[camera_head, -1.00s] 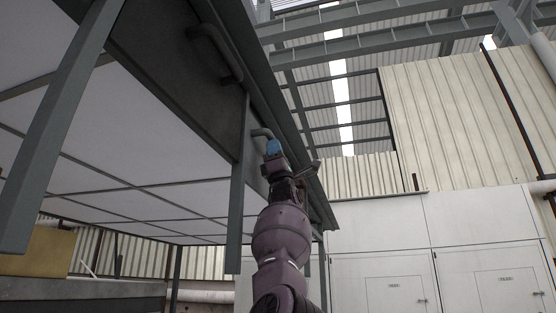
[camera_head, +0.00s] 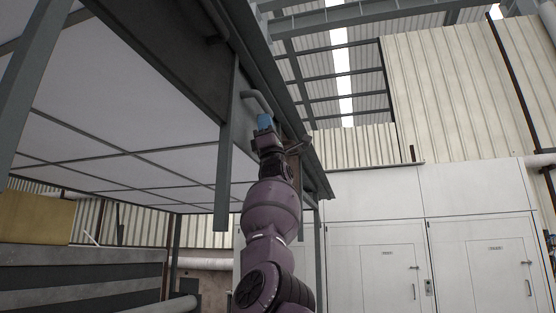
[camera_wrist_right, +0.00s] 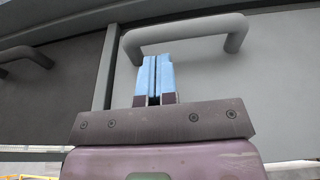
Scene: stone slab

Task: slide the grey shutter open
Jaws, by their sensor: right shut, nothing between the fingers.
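The grey shutter (camera_wrist_right: 272,60) is a flat panel in the right wrist view, with a bent-bar grey handle (camera_wrist_right: 185,32) on it. The same handle (camera_head: 256,98) shows in the head view, on the high side of the dark structure. My right gripper (camera_head: 265,120) is just below this handle, its blue fingers together and empty. In the right wrist view the fingertips (camera_wrist_right: 155,60) point at the bar, between its two bent ends. I cannot tell whether they touch it. A darker panel (camera_wrist_right: 50,95) with a second handle (camera_wrist_right: 25,55) lies left, past an upright strip. My left gripper is out of view.
A grey post (camera_head: 229,150) hangs down just left of my right arm. The white-panelled underside (camera_head: 100,110) of the structure spreads to the left. White cabinets (camera_head: 375,240) stand at the back right. The space right of my arm looks open.

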